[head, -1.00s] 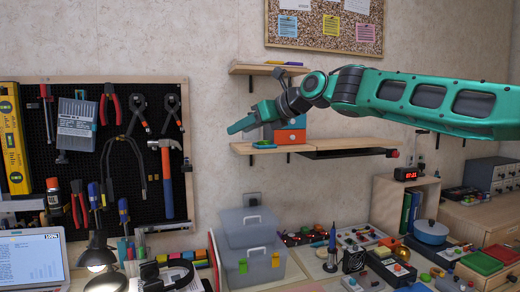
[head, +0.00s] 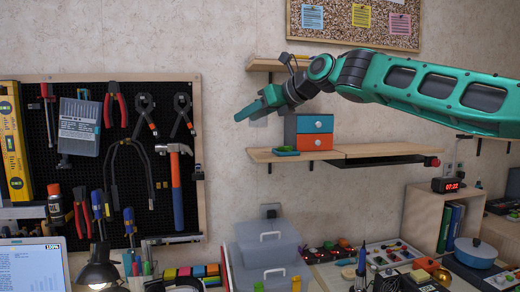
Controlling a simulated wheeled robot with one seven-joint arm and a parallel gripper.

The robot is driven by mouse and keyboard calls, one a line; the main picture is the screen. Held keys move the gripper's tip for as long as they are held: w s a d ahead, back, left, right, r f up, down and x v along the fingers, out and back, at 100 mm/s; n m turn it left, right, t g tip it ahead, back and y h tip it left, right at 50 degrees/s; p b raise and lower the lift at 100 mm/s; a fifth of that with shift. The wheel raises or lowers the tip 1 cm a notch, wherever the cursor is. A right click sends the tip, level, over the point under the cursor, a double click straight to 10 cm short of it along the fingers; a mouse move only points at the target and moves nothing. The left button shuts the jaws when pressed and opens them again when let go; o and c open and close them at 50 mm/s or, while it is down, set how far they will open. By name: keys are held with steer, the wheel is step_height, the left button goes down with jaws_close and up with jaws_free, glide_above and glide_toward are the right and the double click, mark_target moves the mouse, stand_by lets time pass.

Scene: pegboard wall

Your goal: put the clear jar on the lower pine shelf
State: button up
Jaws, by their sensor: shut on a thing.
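The lower pine shelf (head: 335,151) is on the wall right of the pegboard, below a shorter upper shelf. My gripper (head: 250,111) is in front of and above the lower shelf's left end, pointing left and slightly down. It is shut on the clear jar (head: 260,122), of which only a faint greyish part shows just under the fingers. The rest of the jar is hidden by the gripper or too faint to make out. The jar appears above the shelf board, apart from it.
A blue and orange drawer box (head: 309,132) and a small teal tray (head: 286,153) with something green stand on the lower shelf's left half. The upper shelf (head: 265,64) is close above my gripper.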

glide_above(257, 153)
step_height(257, 153, down, 6)
steer(key=shift+a+r, duration=0.1)
steer(key=shift+r, duration=0.1)
steer(key=shift+f, duration=1.95)
steer(key=o, duration=1.4)
steer(key=shift+v, duration=6)
